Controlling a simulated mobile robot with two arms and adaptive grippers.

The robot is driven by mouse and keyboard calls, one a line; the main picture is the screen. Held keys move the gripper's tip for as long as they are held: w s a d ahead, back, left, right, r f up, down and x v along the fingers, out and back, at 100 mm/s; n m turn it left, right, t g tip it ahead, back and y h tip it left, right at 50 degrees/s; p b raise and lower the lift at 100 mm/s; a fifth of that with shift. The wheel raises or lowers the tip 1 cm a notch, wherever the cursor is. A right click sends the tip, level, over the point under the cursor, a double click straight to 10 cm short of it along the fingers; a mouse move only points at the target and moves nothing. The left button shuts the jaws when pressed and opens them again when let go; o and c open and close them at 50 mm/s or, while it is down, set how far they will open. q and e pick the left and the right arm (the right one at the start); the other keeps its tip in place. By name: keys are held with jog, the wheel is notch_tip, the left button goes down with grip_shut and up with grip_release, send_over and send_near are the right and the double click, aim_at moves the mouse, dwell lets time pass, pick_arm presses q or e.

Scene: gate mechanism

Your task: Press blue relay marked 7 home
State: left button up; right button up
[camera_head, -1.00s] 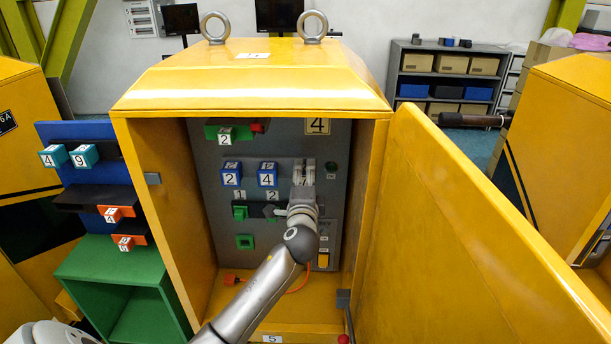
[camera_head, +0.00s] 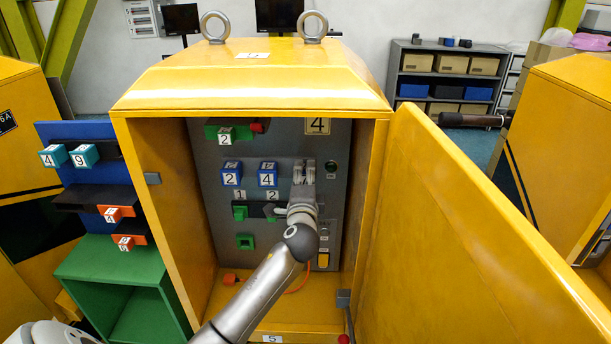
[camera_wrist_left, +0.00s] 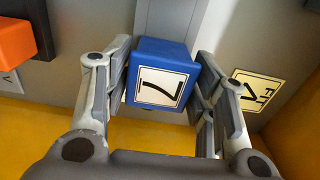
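The blue relay marked 7 (camera_wrist_left: 162,78) sits between the two fingers of my left gripper (camera_wrist_left: 160,95) in the left wrist view. The pads appear to touch it on both sides. In the head view my left gripper (camera_head: 304,175) is at the right end of the relay row on the grey panel (camera_head: 335,190), inside the yellow cabinet. There the relay is mostly hidden by the fingers. How deep it sits cannot be told. My right gripper is not in view.
Blue relays marked 2 (camera_head: 231,173) and 4 (camera_head: 267,174) stand left of my gripper. The open cabinet door (camera_head: 450,230) bounds the right side; the cabinet's left wall (camera_head: 170,200) bounds the other. An orange plug (camera_head: 231,279) lies on the cabinet floor.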

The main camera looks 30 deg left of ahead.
pick_arm(q)
jog(key=shift+o, duration=1.2)
jog(key=v, duration=1.2)
notch_tip(320, 180, down, 20)
jog(key=d+g+h+b, duration=0.1)
jog(key=d+g+h, duration=0.1)
jog(key=d+h, duration=0.15)
jog(key=s+d+f+n+g+h+b, duration=0.15)
jog(key=s+f, duration=0.25)
jog(key=f, duration=0.8)
jog(key=s+d+f+g+h, duration=0.1)
jog(key=s+f+g+h, duration=0.2)
jog(key=f, duration=0.9)
jog(key=s+d+f+n+g+b, duration=0.1)
jog(key=s+f+n+g, duration=0.1)
jog(key=s+f, duration=0.75)
jog(key=s+d+f+n+g, duration=0.2)
jog(key=s+f+g, duration=0.1)
jog(key=s+f, duration=0.6)
jog(key=s+f+n+g, duration=0.1)
jog(key=s+f+n, duration=0.1)
jog(key=s, duration=0.8)
jog(key=s+d+f+n+g+h+b, duration=0.1)
jog(key=s+f, duration=0.3)
jog(key=s, duration=0.7)
jog(key=shift+f+n+g+h, duration=0.3)
jog(key=shift+f+n+g, duration=0.05)
jog(key=shift+n, duration=0.1)
